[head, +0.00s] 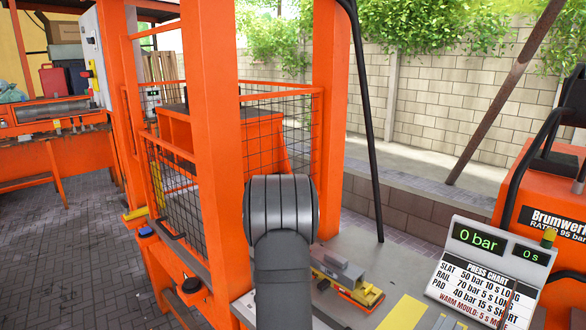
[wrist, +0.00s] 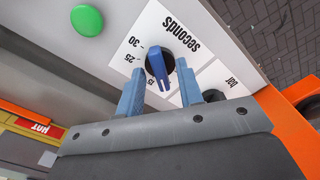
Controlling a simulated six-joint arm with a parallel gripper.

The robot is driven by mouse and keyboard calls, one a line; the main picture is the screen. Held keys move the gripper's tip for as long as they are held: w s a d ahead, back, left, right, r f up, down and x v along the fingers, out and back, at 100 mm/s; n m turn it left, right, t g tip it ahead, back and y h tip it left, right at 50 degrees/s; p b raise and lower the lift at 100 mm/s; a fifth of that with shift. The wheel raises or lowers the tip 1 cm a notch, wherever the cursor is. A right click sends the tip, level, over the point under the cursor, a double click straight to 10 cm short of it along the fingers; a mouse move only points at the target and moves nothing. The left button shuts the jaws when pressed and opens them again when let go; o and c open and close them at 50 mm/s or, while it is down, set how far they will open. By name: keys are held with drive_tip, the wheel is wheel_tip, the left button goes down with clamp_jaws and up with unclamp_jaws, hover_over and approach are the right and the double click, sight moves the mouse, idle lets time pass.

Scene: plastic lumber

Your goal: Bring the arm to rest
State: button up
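My gripper (wrist: 160,86) shows in the wrist view with its two blue fingers spread apart. It is open and holds nothing. A blue dial knob (wrist: 158,64) marked "seconds" shows between and just beyond the fingertips; I cannot tell whether they touch it. A second knob (wrist: 212,95), by the word "bar", is partly hidden behind the right finger. In the head view my grey arm rises in front of the orange frame, and my gripper cannot be made out there.
A green button (wrist: 87,20) is on the same panel. An orange press frame (head: 211,150) with mesh guards (head: 178,190) stands close around my arm. A display (head: 487,245) reads 0 bar and 0 s above a press chart. An orange workbench (head: 50,150) stands at the left.

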wheel_tip(320, 180, up, 17)
wheel_tip(320, 180, down, 18)
drive_tip(key=shift+r, duration=0.25)
drive_tip(key=shift+r+m, duration=0.15)
drive_tip(key=shift+m, duration=0.25)
drive_tip(key=m, duration=0.9)
drive_tip(key=shift+r, duration=0.1)
idle(0.4)
